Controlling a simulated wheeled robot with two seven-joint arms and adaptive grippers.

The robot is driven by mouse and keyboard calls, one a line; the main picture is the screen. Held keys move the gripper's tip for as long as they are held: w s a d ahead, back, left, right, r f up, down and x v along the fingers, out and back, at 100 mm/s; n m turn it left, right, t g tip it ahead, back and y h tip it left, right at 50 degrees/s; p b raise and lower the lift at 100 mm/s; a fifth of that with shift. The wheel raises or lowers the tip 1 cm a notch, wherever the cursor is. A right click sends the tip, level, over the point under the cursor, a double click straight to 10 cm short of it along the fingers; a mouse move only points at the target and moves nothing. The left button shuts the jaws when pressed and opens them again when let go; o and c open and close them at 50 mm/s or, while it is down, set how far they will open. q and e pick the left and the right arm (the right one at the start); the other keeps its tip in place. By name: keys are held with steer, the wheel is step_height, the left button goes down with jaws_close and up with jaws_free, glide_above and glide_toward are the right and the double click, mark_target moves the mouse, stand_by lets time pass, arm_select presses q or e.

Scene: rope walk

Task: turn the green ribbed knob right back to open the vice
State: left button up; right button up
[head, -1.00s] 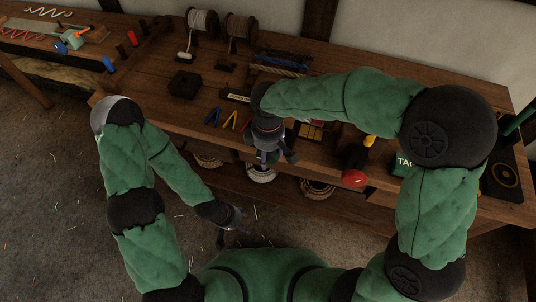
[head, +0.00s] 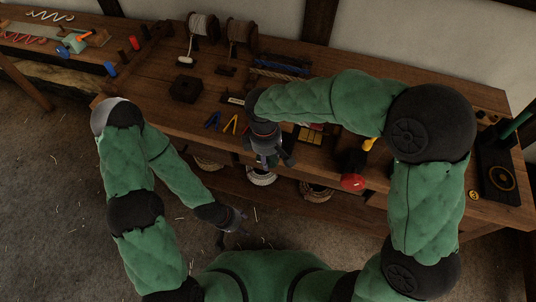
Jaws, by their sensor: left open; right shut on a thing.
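My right gripper (head: 275,160) points down at the front edge of the main bench (head: 140,82). It is shut on a small green thing (head: 271,161) between its fingers, which looks like the green ribbed knob. The fingers cover most of it, and its ribs are too small to make out. The vice itself is mostly hidden under my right gripper and wrist, so I cannot see how its jaws stand. My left gripper (head: 231,228) is open and empty, low over the floor in front of the bench.
A black block with a red round end (head: 352,182) stands at the front edge, right of my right gripper. Spools (head: 203,27) stand behind. Coils (head: 262,177) hang or lie below the edge.

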steer(key=g+h+p, duration=0.1)
steer(key=h+p, duration=0.2)
steer(key=p, duration=0.3)
steer(key=shift+r+h, duration=0.15)
steer(key=shift+h, duration=0.25)
steer(key=shift+g+h+p, duration=0.5)
steer(key=shift+h+p, duration=0.5)
steer(key=shift+p, duration=0.2)
steer(key=o, duration=1.1)
steer(key=shift+o, duration=0.2)
steer(key=v, duration=1.1)
steer(key=shift+a+r, duration=0.25)
steer(key=shift+a, duration=0.1)
steer(key=shift+w, duration=0.1)
